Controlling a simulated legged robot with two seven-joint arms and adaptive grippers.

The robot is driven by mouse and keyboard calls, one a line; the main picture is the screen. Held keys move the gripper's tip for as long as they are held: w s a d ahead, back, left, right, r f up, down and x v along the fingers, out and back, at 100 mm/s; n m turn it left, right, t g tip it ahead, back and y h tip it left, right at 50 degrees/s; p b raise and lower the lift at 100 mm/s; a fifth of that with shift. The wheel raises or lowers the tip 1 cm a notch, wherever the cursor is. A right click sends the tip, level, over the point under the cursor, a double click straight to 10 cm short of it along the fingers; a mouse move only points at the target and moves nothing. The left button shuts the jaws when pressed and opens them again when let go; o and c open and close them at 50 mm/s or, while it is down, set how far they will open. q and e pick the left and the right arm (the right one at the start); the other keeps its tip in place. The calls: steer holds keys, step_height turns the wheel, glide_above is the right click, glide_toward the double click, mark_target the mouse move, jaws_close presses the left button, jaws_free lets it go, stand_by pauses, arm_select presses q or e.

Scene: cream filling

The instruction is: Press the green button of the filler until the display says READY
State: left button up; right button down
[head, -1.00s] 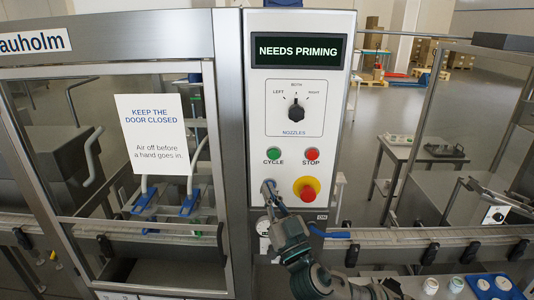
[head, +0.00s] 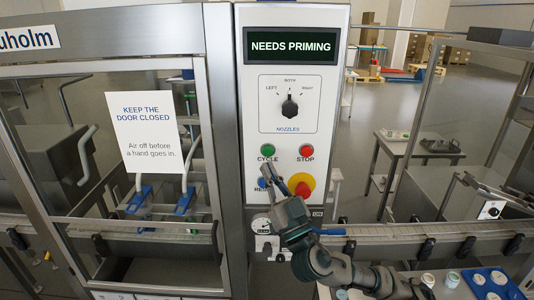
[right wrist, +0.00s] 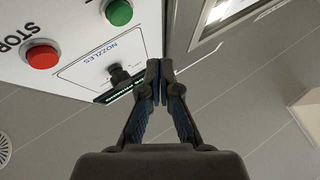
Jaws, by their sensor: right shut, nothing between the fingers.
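The filler's control panel (head: 252,105) stands upright in the middle of the head view. Its display (head: 290,46) reads NEEDS PRIMING. The green button (head: 268,150), labelled CYCLE, is on the panel's left side, below the nozzle knob (head: 290,108). My right gripper (head: 266,169) is shut and empty, its tips just below the green button and over the lower edge of its label. In the right wrist view the green button (right wrist: 118,12) is at the top, apart from the closed fingertips (right wrist: 158,72). My left gripper is out of view.
A red STOP button (head: 306,150) sits right of the green one. A red and yellow emergency knob (head: 301,184) and a blue button (head: 262,184) are below, both partly covered by my right gripper. A closed glass door with a sign (head: 147,132) is at left.

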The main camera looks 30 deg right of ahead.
mark_target(268, 151)
steer(key=shift+w+d, duration=0.4)
steer(key=shift+w, duration=0.35)
steer(key=shift+w+d, duration=0.35)
steer(key=shift+w, duration=0.4)
steer(key=shift+w+d, duration=0.4)
steer(key=shift+w, duration=0.35)
steer(key=shift+d, duration=0.25)
steer(key=shift+w+d+b, duration=0.3)
steer(key=shift+b, duration=0.05)
steer(key=shift+a, duration=0.15)
